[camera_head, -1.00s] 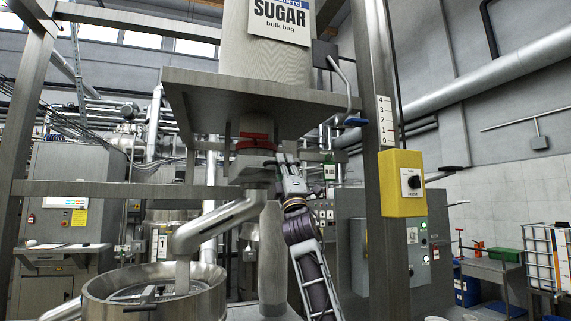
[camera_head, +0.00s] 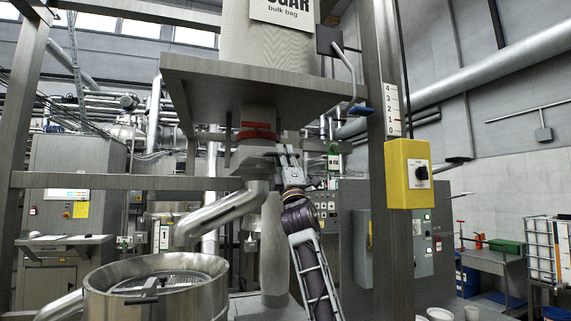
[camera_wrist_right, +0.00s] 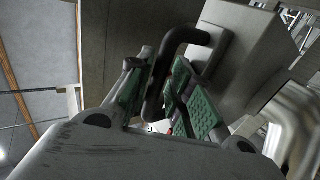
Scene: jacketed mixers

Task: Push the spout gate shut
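The spout gate (camera_head: 250,153) is a grey metal housing below the red clamp (camera_head: 258,131), under the hopper plate. An angled steel spout (camera_head: 222,212) runs down from it toward a round sieve vessel (camera_head: 160,291). No stream shows below the spout mouth. My right gripper (camera_head: 287,158) is at the right side of the gate. In the right wrist view, its green-padded fingers (camera_wrist_right: 165,78) lie on both sides of a black bent handle (camera_wrist_right: 186,38) fixed to a grey block, and appear closed on it. My left gripper is out of view.
A steel post with a yellow switch box (camera_head: 409,173) stands right of my right arm. The hopper plate (camera_head: 250,90) is above my gripper. A blue-tipped lever (camera_head: 360,110) hangs at the plate's right. Grey cabinets stand behind.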

